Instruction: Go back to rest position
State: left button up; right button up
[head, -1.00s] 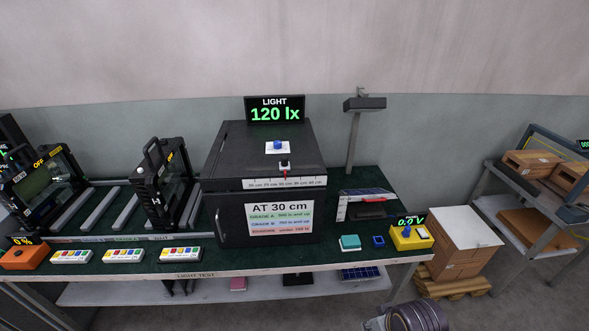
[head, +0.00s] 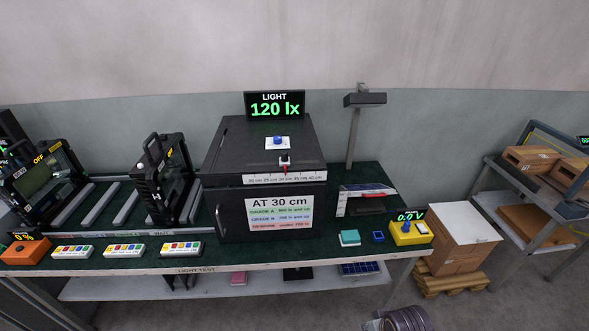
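Neither gripper shows in the head view. A small grey ribbed part of my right arm (head: 401,320) shows at the bottom edge, right of the middle. The black light test box (head: 265,190) stands shut on the green-topped bench (head: 120,256). Its display (head: 274,105) reads 120 lx. A blue knob (head: 278,141) sits on the box top, and a slider (head: 285,162) stands at the distance scale on its upper front edge.
Two black floodlight housings (head: 165,180) (head: 40,185) stand on the left rails. Colored button strips (head: 166,249) line the front edge. A yellow box (head: 408,233) reading 0.0 V is at the right end. Cartons (head: 462,240) on a pallet and a shelf cart (head: 530,205) stand further right.

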jog(key=s+f+g, duration=0.1)
jog(key=s+f, duration=0.2)
jog(key=f, duration=1.1)
jog(key=s+f, duration=0.2)
jog(key=f, duration=1.2)
jog(key=s+d+f, duration=0.2)
jog(key=s+f, duration=0.7)
jog(key=s, duration=0.1)
jog(key=s+d+f+g, duration=0.1)
jog(key=s+d+f, duration=0.1)
jog(key=s+f, duration=0.7)
jog(key=shift+s+d, duration=0.2)
jog(key=shift+s, duration=1)
